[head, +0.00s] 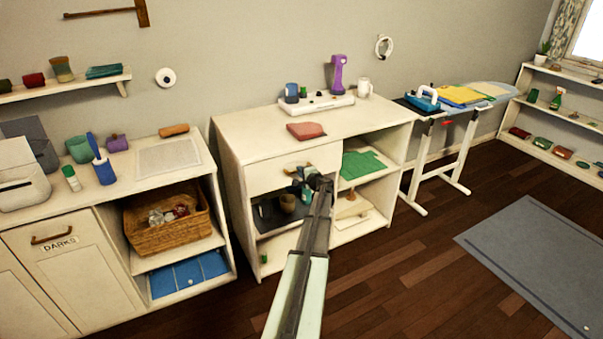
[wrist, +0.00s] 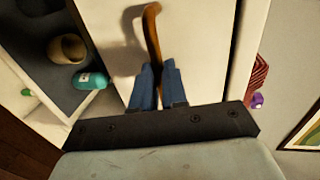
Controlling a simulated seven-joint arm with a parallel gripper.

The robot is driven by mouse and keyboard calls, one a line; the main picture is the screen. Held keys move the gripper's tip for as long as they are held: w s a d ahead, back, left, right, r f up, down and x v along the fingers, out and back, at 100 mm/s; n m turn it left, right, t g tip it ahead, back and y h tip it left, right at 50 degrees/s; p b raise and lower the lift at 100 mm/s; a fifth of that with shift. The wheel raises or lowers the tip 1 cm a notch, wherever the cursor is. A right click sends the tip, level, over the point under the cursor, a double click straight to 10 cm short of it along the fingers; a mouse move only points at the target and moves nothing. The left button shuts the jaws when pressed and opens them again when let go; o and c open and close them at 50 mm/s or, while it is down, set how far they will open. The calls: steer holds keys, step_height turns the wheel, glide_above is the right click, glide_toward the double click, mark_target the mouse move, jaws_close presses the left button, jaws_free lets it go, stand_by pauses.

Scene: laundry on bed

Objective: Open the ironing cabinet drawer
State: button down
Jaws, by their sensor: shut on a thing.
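The white ironing cabinet (head: 232,150) stands in the middle of the head view. Its white drawer front (head: 264,178) is in the upper left part, under the top. The drawer looks closed or nearly so; I cannot tell exactly. The curved wooden drawer handle (wrist: 152,30) runs up between my blue fingertips in the wrist view. My gripper (wrist: 159,75) is shut on the handle. In the head view my gripper (head: 303,174) is at the drawer front, and my arm hides part of the cabinet below it.
Below the drawer is an open shelf with a brown cup (head: 288,203) and a teal bottle (wrist: 90,80). A green cloth (head: 362,164) lies in the right compartment. A red folded cloth (head: 306,131) is on top. An ironing board (head: 490,90) stands at right. Wooden floor (head: 420,270) is clear in front.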

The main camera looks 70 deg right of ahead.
stand_by(0.3)
steer(key=f+v, duration=0.3)
steer(key=v, duration=1.3)
steer(key=s+a+f+v, duration=0.1)
steer(key=f+v, duration=0.2)
steer(key=v, duration=1.3)
steer(key=shift+f, duration=0.4)
steer(key=shift+s+a, duration=0.1)
steer(key=shift+s, duration=0.05)
steer(key=c, duration=1.2)
jaws_free()
steer(key=v, duration=1.3)
steer(key=shift+s+a+r, duration=0.1)
steer(key=shift+s+a, duration=0.15)
